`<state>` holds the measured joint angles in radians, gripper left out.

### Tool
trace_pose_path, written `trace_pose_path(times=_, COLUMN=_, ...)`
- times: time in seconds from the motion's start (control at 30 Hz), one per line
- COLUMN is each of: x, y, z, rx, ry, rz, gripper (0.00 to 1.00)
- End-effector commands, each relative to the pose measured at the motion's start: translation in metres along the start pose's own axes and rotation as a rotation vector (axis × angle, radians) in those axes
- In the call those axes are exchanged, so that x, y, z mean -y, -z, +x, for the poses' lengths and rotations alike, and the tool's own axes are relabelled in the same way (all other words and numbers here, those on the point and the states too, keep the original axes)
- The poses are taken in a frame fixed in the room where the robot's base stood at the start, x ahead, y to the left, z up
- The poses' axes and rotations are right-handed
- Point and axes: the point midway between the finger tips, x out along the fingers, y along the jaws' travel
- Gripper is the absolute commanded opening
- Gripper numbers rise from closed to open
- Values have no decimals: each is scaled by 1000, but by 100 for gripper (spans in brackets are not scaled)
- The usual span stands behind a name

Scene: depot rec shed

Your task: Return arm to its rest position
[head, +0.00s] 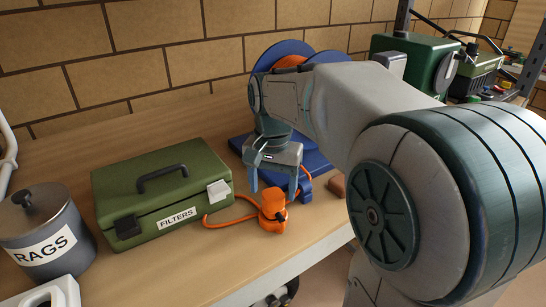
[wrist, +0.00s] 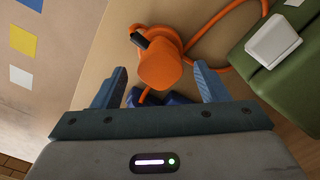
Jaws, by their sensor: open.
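My gripper (head: 272,182) is above the wooden bench in the head view, fingers pointing down, behind and above an orange plug (head: 272,211). In the wrist view my gripper (wrist: 157,88) has its two blue fingers spread apart. The orange plug (wrist: 160,66) shows beyond and between the fingers, with nothing visibly gripped. An orange cord (head: 230,218) runs from the plug beside the green box. My arm stretches from the right side of the head view and hides part of the blue cable reel (head: 283,50).
A green box (head: 140,188) labelled FILTERS stands left of the plug. A grey tin (head: 48,240) labelled RAGS is at far left, by a white object (head: 45,292). Green machines (head: 412,55) stand at the back right. The bench's front edge runs below the plug.

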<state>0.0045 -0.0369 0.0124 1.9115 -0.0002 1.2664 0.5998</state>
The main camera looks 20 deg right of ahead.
Motion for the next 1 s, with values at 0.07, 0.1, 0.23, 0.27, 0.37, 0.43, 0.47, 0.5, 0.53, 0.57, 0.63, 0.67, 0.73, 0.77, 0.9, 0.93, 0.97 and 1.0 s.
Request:
trace_pose_path(times=0.07, x=0, y=1, z=-22, rx=-4, ry=3, rz=0, gripper=67)
trace_pose_path(times=0.1, x=0, y=0, z=-32, rx=-4, ry=3, rz=0, gripper=67)
trace_pose_path(times=0.23, x=0, y=0, z=-58, rx=-3, ry=2, rz=0, gripper=67)
trace_pose_path(times=0.27, x=0, y=0, z=-63, rx=-3, ry=2, rz=0, gripper=67)
trace_pose_path(times=0.37, x=0, y=0, z=-76, rx=-1, ry=1, rz=0, gripper=67)
trace_pose_path(times=0.43, x=0, y=0, z=-83, rx=-1, ry=1, rz=0, gripper=67)
trace_pose_path(times=0.47, x=0, y=0, z=-84, rx=-1, ry=1, rz=0, gripper=67)
trace_pose_path(times=0.5, x=0, y=-1, z=-86, rx=-1, ry=1, rz=-3, gripper=67)
trace_pose_path(times=0.53, x=-1, y=-2, z=-86, rx=-3, ry=2, rz=-8, gripper=67)
trace_pose_path(times=0.57, x=-2, y=-3, z=-85, rx=-5, ry=3, rz=-16, gripper=67)
trace_pose_path(times=0.63, x=-7, y=-10, z=-81, rx=-16, ry=10, rz=-45, gripper=67)
trace_pose_path(times=0.67, x=-9, y=-13, z=-77, rx=-24, ry=14, rz=-64, gripper=67)
trace_pose_path(times=0.73, x=-17, y=-24, z=-65, rx=-46, ry=25, rz=-122, gripper=67)
trace_pose_path(times=0.77, x=-20, y=-30, z=-59, rx=-57, ry=30, rz=-151, gripper=67)
trace_pose_path(times=0.9, x=-40, y=-58, z=-26, rx=-118, ry=53, rz=-297, gripper=67)
trace_pose_path(times=0.93, x=-44, y=-64, z=-19, rx=-132, ry=57, rz=-328, gripper=67)
trace_pose_path(times=0.97, x=-48, y=-69, z=-11, rx=-145, ry=60, rz=-358, gripper=67)
trace_pose_path(times=1.0, x=-53, y=-76, z=-2, rx=-162, ry=64, rz=-395, gripper=67)
